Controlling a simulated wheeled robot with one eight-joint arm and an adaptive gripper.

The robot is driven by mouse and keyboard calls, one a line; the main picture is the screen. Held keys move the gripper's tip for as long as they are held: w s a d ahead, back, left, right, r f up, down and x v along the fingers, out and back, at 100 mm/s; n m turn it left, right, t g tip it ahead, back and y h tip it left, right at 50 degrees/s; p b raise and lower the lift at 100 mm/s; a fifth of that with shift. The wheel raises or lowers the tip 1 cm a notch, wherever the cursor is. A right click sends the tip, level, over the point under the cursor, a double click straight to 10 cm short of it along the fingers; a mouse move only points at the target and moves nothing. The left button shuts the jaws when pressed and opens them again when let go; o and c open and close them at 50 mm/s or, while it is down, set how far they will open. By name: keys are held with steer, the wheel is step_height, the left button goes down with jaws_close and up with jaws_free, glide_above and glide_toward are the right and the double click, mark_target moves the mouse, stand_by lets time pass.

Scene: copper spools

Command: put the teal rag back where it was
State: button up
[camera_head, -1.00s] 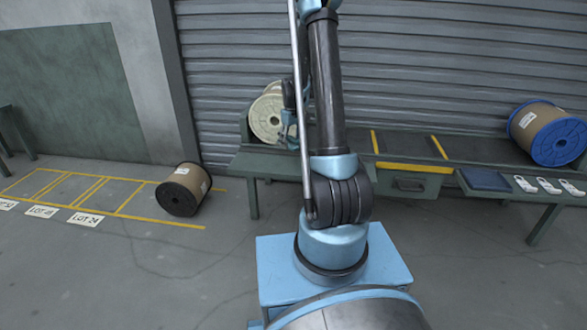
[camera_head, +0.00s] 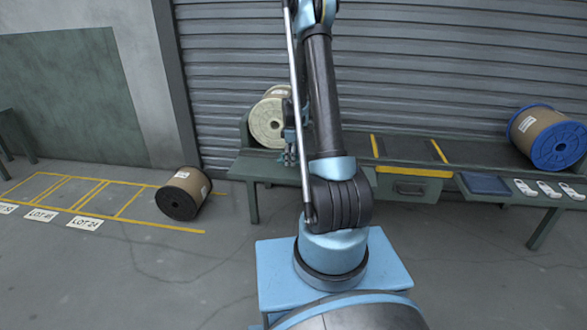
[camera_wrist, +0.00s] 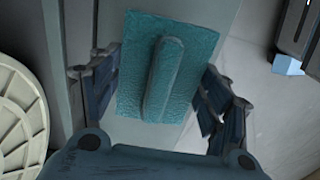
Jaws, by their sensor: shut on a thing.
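The teal rag (camera_wrist: 190,60) is a flat, rough square with a raised ridge along its middle, seen in the wrist view. My gripper (camera_wrist: 160,85) has a finger on each side of it and is shut on the rag. Behind the rag is the grey-green bench surface; I cannot tell whether the rag touches it. In the head view my gripper (camera_head: 290,157) is at the bench's left part, in front of the cream spool (camera_head: 267,125). The rag cannot be made out in the head view, and my arm covers part of the bench.
The bench (camera_head: 470,151) carries a blue-flanged spool (camera_head: 562,145) at right, a dark blue tray (camera_head: 485,184) and white tags (camera_head: 548,189). A drawer (camera_head: 409,188) is under its middle. A black-flanged spool (camera_head: 184,193) lies on the floor by yellow-marked bays.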

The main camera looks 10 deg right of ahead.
mark_target(292, 170)
steer(key=shift+f, duration=2.5)
steer(key=o, duration=1.1)
